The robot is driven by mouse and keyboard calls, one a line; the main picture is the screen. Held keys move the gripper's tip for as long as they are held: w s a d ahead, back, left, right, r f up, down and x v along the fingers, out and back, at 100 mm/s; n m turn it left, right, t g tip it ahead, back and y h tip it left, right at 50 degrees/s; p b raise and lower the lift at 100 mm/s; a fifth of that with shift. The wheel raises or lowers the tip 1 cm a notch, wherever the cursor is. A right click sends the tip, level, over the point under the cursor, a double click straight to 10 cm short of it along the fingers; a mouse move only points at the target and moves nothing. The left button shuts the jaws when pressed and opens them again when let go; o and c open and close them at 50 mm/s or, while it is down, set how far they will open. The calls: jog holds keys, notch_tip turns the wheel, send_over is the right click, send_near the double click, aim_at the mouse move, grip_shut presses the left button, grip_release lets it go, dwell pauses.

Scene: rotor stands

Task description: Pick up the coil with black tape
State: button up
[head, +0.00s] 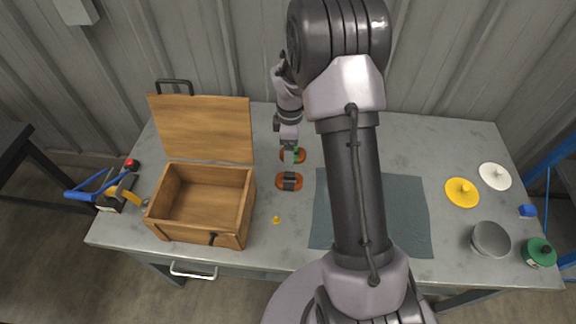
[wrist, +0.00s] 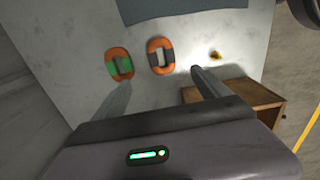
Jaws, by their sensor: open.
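The coil with black tape (head: 289,181) is an orange oval ring with dark bands across its middle, lying on the table to the right of the wooden box. It also shows in the wrist view (wrist: 169,54), ahead of the fingers. The coil with green tape (head: 300,156) lies just behind it and is partly covered by my gripper (head: 289,152) in the head view. In the wrist view my gripper (wrist: 161,77) is open, with nothing between its fingers. It is above the table, apart from the black-taped coil.
An open wooden box (head: 247,209) with a raised lid stands to the left. A small yellow piece (head: 276,219) lies in front of the coils. A dark mat (head: 405,218) is to the right, with yellow (head: 462,192) and white (head: 495,176) discs and a grey bowl (head: 490,240) beyond.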

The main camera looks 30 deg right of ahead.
jog(key=b, duration=0.3)
send_over(289, 178)
jog(key=s, duration=0.1)
jog(key=f, duration=0.9)
jog(key=shift+a+f, duration=0.25)
jog(key=shift+f, duration=0.1)
notch_tip(289, 178, down, 5)
jog(key=b, duration=0.3)
jog(key=shift+f, duration=0.15)
